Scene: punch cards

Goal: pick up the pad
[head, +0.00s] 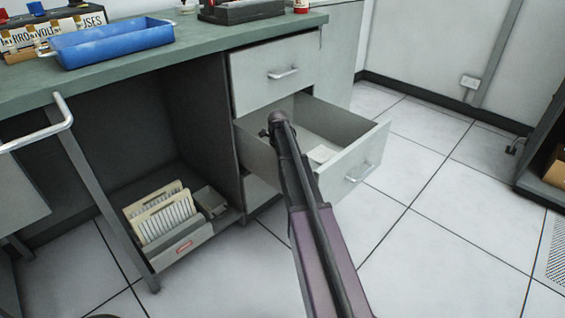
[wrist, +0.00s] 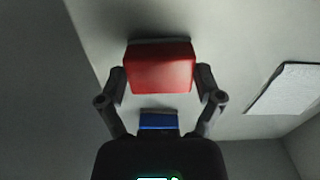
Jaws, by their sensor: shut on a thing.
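The pad (wrist: 159,68) looks like a small red block in the wrist view. My gripper (wrist: 160,82) has one finger on each side of it and is shut on it. A small blue piece (wrist: 158,120) shows between the fingers below the red block; I cannot tell whether it belongs to the pad. In the head view my arm reaches down into the open drawer (head: 352,160), and the gripper and pad are hidden behind the arm. A pale surface lies behind the pad in the wrist view; whether the pad touches it I cannot tell.
A flat white item (head: 321,154) lies in the drawer, right of the pad in the wrist view (wrist: 285,88). A closed drawer (head: 262,75) is directly above. The bench top (head: 190,50) bears a blue tray (head: 110,43). Card holders (head: 163,216) stand below left.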

